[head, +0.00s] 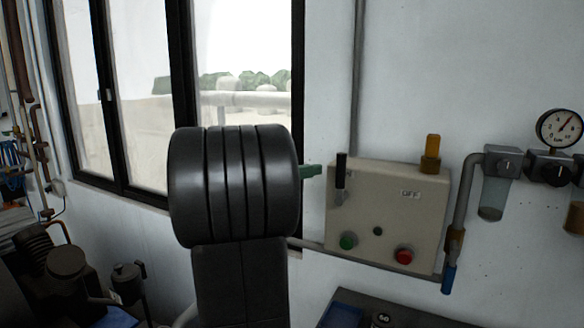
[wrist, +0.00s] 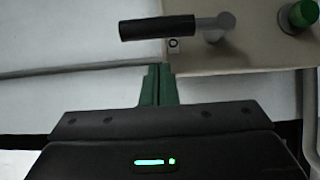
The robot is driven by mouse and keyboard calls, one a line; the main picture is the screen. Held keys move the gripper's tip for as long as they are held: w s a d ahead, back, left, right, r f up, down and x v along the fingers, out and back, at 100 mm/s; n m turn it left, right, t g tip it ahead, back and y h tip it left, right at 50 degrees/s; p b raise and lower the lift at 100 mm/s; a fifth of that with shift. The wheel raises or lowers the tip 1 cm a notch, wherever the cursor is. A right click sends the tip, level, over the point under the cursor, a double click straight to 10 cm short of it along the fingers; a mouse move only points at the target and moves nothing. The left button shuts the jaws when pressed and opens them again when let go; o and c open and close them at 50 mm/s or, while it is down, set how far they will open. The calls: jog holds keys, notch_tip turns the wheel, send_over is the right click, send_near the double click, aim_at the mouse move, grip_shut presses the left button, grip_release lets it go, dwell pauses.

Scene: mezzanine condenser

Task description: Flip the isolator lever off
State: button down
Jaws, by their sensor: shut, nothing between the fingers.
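The isolator lever (head: 341,168) is a black handle on a grey metal pivot, at the upper left of a beige control box (head: 378,219). It points up in the head view. In the wrist view the lever (wrist: 157,27) lies sideways across the top, with its pivot to the right. A small label sits beside it, and an "OFF" label (head: 410,194) is further right on the box. My gripper (wrist: 158,70) has green fingers, closed together and empty. In the head view my gripper (head: 312,170) is just left of the lever; the wrist view shows a gap between fingertips and handle.
The box carries a green button (head: 348,241), a red button (head: 403,256) and an amber beacon (head: 431,155) on top. A pipe, filter units and a gauge (head: 559,129) are to the right. A black-framed window is on the left. My arm hides part of the window and wall.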

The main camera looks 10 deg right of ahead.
aim_at(340, 179)
jog(key=shift+s+d, duration=0.35)
jog(key=shift+d, duration=0.3)
jog(key=shift+s+d, duration=0.3)
jog(key=shift+d, duration=0.3)
